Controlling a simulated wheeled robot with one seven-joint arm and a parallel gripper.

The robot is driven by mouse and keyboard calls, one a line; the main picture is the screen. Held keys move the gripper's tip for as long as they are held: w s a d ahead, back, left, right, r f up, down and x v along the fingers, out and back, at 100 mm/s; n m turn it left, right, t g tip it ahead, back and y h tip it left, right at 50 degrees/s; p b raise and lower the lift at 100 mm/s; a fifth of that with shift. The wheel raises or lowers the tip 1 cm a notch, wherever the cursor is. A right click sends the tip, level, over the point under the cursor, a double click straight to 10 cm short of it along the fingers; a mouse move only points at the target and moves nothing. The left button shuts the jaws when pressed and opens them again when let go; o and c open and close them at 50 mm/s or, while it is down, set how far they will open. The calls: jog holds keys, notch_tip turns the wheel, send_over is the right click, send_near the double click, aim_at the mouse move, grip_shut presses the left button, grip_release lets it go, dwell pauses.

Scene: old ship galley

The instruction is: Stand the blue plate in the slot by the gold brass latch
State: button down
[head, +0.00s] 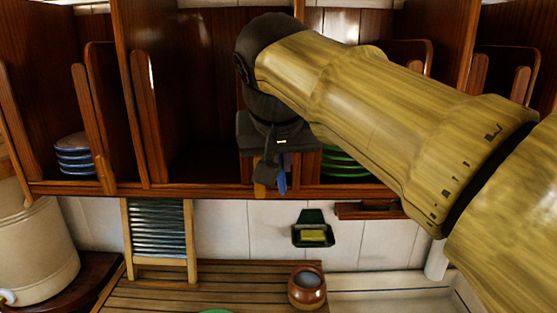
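The blue plate (282,181) shows as a narrow blue shape, upright and nearly edge-on, under my gripper (273,168). My gripper points down at the front of the middle of the wooden rack and appears shut on the plate. Its fingers and my arm hide much of the plate and the contact between them. An orange-brown piece (261,174) hangs just left of the plate; I cannot tell whether it is a finger or the brass latch. No latch is otherwise clear. The slot behind is mostly covered by my gripper.
The rack has upright dividers (148,115) and a front rail (215,190). Stacked blue-rimmed plates (75,157) sit at left, green plates (345,166) right of my gripper. Below are a washboard (158,230), a soap dish (313,222), a brown pot (307,287) and a slatted board (200,293).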

jog(key=shift+w+d+p, duration=0.1)
jog(key=shift+w+p, duration=0.5)
jog(key=shift+w, duration=1.55)
jog(key=shift+w+d+p, duration=0.15)
jog(key=shift+w+p, duration=0.8)
jog(key=shift+w, duration=1)
jog(key=shift+w+d+p, duration=0.1)
jog(key=shift+w+p, duration=0.85)
jog(key=shift+w, duration=1.1)
jog(key=shift+w+f+b, duration=0.15)
jog(key=shift+f+b, duration=0.35)
jog(key=shift+f, duration=0.2)
